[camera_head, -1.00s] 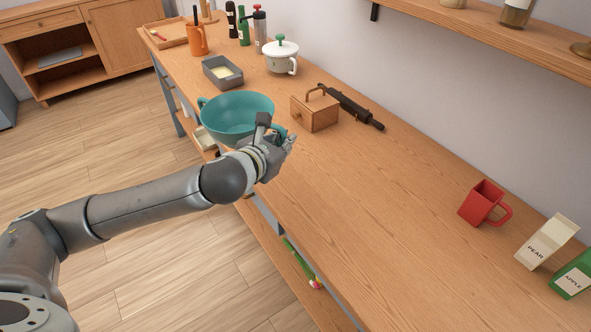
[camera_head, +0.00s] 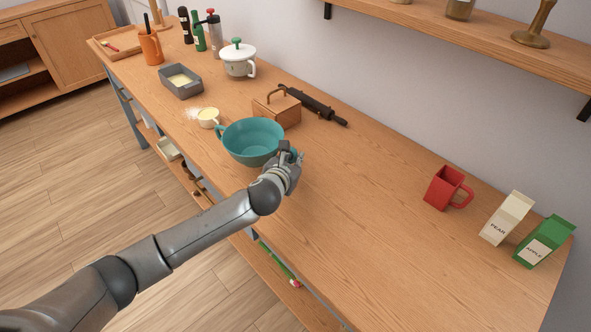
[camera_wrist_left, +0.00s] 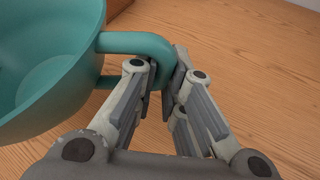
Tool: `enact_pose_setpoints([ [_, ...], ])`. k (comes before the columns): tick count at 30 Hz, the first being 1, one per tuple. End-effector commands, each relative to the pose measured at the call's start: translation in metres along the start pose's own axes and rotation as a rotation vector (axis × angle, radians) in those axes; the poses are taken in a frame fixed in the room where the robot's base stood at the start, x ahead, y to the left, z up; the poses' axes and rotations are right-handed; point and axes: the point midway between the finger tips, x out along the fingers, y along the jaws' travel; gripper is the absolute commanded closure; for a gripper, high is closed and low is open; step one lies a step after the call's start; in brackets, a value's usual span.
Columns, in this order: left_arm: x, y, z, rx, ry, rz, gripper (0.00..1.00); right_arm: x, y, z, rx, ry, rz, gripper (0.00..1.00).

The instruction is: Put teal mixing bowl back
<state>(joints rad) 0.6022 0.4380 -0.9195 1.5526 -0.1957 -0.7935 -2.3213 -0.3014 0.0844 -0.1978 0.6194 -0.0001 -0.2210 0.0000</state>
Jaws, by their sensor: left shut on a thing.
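The teal mixing bowl (camera_head: 253,140) is upright and looks empty, over the near part of the wooden counter. I cannot tell whether its base touches the counter. My left gripper (camera_head: 290,155) is at the bowl's right side, shut on its handle. In the left wrist view the fingers (camera_wrist_left: 160,88) close around the looped handle, and the bowl (camera_wrist_left: 45,60) fills the upper left. The bowl's other handle shows at its left side. My right gripper is in neither view.
A red mug (camera_head: 443,188) and two cartons stand at right. The counter's middle is clear.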

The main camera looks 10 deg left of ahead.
Motion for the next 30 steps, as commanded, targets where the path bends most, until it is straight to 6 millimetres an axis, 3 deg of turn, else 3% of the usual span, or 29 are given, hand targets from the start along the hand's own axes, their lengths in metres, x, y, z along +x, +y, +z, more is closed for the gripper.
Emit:
enact_pose_setpoints([
  [5, 0.010, -0.007, -0.005, 0.000, 0.000, 0.000, 1.00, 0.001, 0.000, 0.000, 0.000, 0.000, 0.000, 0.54],
  [12, 0.021, -0.013, -0.031, 0.000, 0.002, 0.000, 1.00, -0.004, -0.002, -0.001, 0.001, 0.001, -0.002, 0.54],
  [24, 0.023, -0.013, -0.036, 0.003, 0.000, 0.000, 1.00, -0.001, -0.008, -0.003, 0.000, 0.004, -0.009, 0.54],
  [25, 0.022, -0.013, -0.035, 0.001, 0.001, 0.000, 0.86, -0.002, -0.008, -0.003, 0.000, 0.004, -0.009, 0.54],
  [30, 0.022, -0.013, -0.035, 0.001, 0.001, 0.000, 0.68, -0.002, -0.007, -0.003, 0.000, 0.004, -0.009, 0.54],
])
